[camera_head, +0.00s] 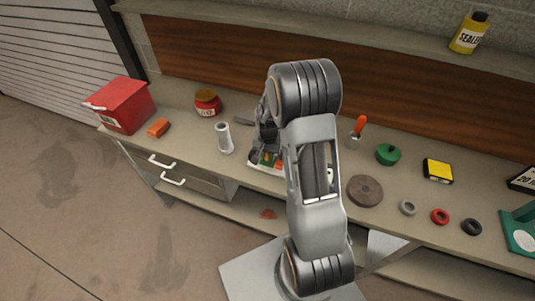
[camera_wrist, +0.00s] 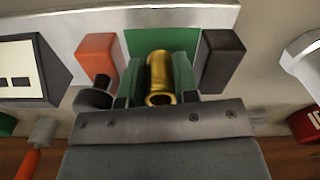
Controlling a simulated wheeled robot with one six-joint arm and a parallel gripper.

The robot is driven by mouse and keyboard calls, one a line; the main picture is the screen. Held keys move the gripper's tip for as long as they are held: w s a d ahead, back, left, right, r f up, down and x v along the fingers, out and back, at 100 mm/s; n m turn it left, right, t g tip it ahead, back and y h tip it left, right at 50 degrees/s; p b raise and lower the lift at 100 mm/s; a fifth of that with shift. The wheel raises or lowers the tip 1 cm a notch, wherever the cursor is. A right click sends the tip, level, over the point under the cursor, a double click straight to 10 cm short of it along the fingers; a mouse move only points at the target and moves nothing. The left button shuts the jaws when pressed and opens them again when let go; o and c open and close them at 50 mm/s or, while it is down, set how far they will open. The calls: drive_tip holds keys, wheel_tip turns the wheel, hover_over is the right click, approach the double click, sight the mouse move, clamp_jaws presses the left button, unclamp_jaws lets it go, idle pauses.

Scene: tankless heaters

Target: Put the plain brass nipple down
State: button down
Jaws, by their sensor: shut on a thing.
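The plain brass nipple (camera_wrist: 160,80) is a short gold tube in the middle of the wrist view, its open end facing the camera. My gripper (camera_wrist: 159,72) is shut on it, with green-grey fingers on both sides. It is above a pale tray (camera_wrist: 160,17) that holds an orange block (camera_wrist: 97,54), a green patch or block (camera_wrist: 205,45) and a dark grey block (camera_wrist: 222,60). I cannot tell whether the nipple touches the tray. In the head view my arm hides most of the tray (camera_head: 264,170), and I cannot make out the nipple.
A grey cylinder (camera_head: 224,138) stands left of the tray, with a red-brown jar (camera_head: 207,103) behind it. A red box (camera_head: 122,105) is at the far left. Right of my arm lie a brown disc (camera_head: 365,191), a green round part (camera_head: 388,154) and several rings. Bare bench shows between them.

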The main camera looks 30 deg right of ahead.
drive_tip(key=shift+f, duration=0.15)
drive_tip(key=shift+f, duration=0.1)
drive_tip(key=c, duration=1.1)
unclamp_jaws()
drive_tip(key=shift+c, duration=0.2)
